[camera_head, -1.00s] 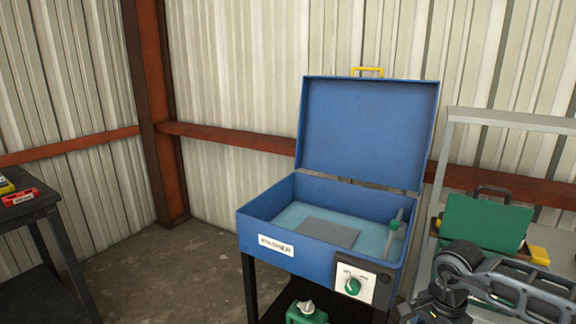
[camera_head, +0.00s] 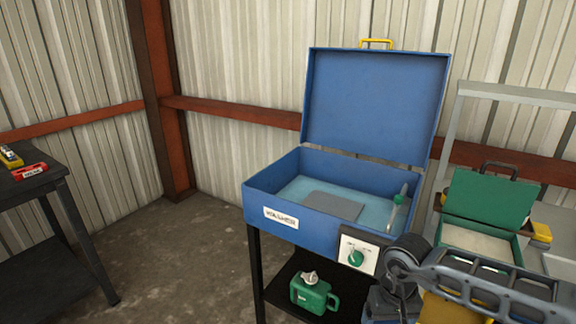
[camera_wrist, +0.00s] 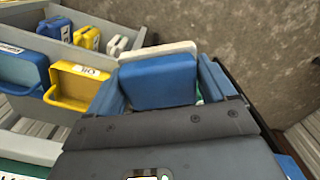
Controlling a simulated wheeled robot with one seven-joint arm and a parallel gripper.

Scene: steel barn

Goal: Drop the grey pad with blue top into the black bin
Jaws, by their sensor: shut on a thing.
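My gripper (camera_wrist: 161,78) shows in the wrist view, its two blue fingers on either side of the grey pad with blue top (camera_wrist: 158,82). It is shut on the pad. The blue face is toward the camera, and a pale grey layer shows along its far edge. In the head view my arm crosses the lower right, and the gripper and pad cannot be made out there. I cannot clearly make out the black bin in either view.
The open blue washer (camera_head: 270,239) stands in the middle on a black stand, with a green jug (camera_head: 313,293) below. A green case (camera_head: 487,200) stands open at the right. A dark table (camera_head: 40,180) is at left. Yellow (camera_wrist: 82,87) and blue (camera_wrist: 22,70) bins show in the wrist view.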

